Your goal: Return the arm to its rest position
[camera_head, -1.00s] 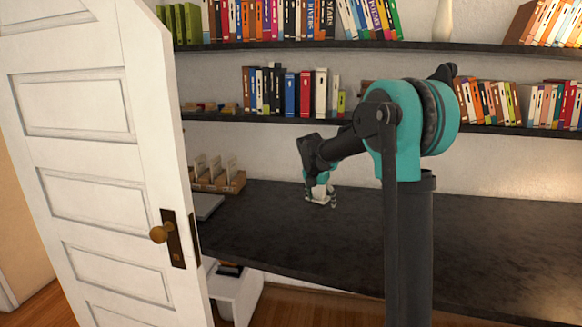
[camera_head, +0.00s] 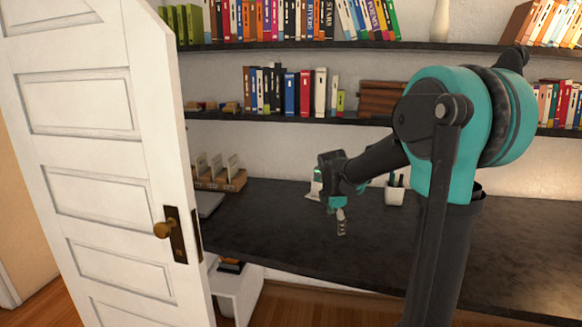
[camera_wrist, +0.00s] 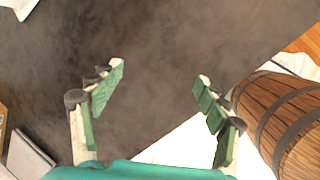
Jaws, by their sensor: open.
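My gripper (camera_head: 341,222) hangs pointing down above the dark desk (camera_head: 290,258) in the head view, at the end of my bent arm. In the wrist view my gripper (camera_wrist: 158,88) shows its two green-padded fingers spread wide with nothing between them. Dark desk surface (camera_wrist: 150,50) lies below and beyond the fingertips.
A white door (camera_head: 95,150) stands open at the left. A small white item with green (camera_head: 315,184) and a pen cup (camera_head: 394,192) stand on the desk behind my arm. Bookshelves line the wall. A wooden barrel (camera_wrist: 285,115) is close to the right finger in the wrist view.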

